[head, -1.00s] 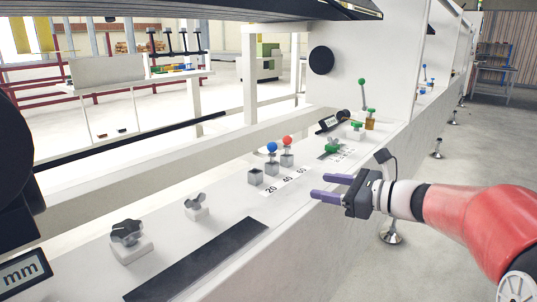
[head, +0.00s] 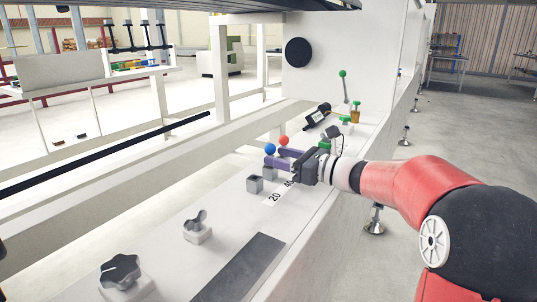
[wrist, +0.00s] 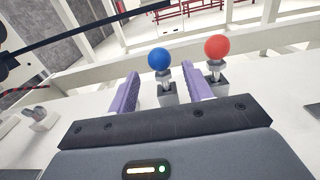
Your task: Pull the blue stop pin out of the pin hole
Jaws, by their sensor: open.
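The blue stop pin (head: 270,149) has a round blue head and stands upright in a small grey block (head: 269,173) on the white rail. In the wrist view the blue pin (wrist: 158,59) shows between the two purple fingers, with its metal shank above the block. My gripper (head: 272,157) is open and level, its fingers reaching toward the pin. In the wrist view my gripper (wrist: 162,76) has its right finger between the blue pin and the red one. No grip on the pin shows. In the head view the fingers partly hide the shank and block.
A red-headed pin (head: 283,140) stands in its own block close behind the blue one. An empty grey block (head: 254,184) is in front, near the "20" label. Grey knobs (head: 197,226) sit nearer. Green-topped parts (head: 346,119) and a black device (head: 318,115) stand farther along.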

